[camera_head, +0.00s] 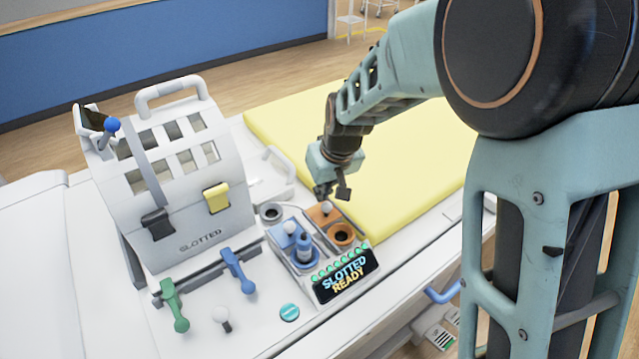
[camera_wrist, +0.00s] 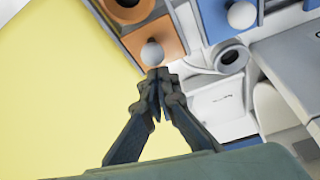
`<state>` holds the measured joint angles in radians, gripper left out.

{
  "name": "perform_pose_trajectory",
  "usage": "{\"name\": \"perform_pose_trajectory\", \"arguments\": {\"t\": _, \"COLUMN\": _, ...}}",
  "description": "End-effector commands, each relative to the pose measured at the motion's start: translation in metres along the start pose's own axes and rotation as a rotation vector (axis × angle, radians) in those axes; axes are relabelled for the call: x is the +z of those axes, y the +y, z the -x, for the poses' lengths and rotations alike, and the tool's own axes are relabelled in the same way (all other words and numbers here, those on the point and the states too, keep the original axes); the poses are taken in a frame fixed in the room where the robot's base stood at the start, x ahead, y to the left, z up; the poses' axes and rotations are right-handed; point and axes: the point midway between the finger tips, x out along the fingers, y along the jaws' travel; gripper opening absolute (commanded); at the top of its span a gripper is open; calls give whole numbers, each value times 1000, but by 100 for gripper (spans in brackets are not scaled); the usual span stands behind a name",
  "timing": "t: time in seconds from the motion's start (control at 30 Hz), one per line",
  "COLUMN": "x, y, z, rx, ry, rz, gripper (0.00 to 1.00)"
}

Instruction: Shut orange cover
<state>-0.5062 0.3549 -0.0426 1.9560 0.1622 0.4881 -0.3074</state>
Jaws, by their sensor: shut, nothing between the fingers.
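The orange cover (camera_head: 318,216) is a flat plate with a white ball knob, on the console at the foot of the yellow mat. It lies behind the round orange socket (camera_head: 342,234), whose dark hole shows open. In the wrist view the orange cover (camera_wrist: 166,36) and its white knob (camera_wrist: 152,53) lie just beyond my fingertips, with the socket at the top edge. My gripper (camera_head: 331,192) is shut and empty, just above and behind the knob. In the wrist view my gripper (camera_wrist: 158,76) has its fingertips together close to the knob; I cannot tell whether they touch.
A blue cover (camera_head: 284,234) with a white knob and a blue socket part (camera_head: 304,252) sit left of the orange ones. A display (camera_head: 346,276) reads "SLOTTED READY". A tall white slotted box (camera_head: 180,170) stands left. The yellow mat (camera_head: 400,190) is clear.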

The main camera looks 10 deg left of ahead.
Motion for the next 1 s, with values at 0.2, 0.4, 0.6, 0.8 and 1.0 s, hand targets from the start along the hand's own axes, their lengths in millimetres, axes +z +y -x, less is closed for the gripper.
{"name": "perform_pose_trajectory", "arguments": {"t": 0.2, "x": 1, "y": 0, "z": 0, "rx": 0, "ry": 0, "rz": 0, "gripper": 0}}
{"name": "perform_pose_trajectory", "arguments": {"t": 0.4, "x": 5, "y": 1, "z": 1, "rx": 0, "ry": 0, "rz": -1, "gripper": 0}}
{"name": "perform_pose_trajectory", "arguments": {"t": 0.6, "x": 32, "y": 8, "z": 9, "rx": 1, "ry": 0, "rz": -3, "gripper": 0}}
{"name": "perform_pose_trajectory", "arguments": {"t": 0.8, "x": 61, "y": 14, "z": 20, "rx": 1, "ry": 0, "rz": -4, "gripper": 0}}
{"name": "perform_pose_trajectory", "arguments": {"t": 1.0, "x": 73, "y": 15, "z": 26, "rx": 0, "ry": -1, "rz": 0, "gripper": 0}}
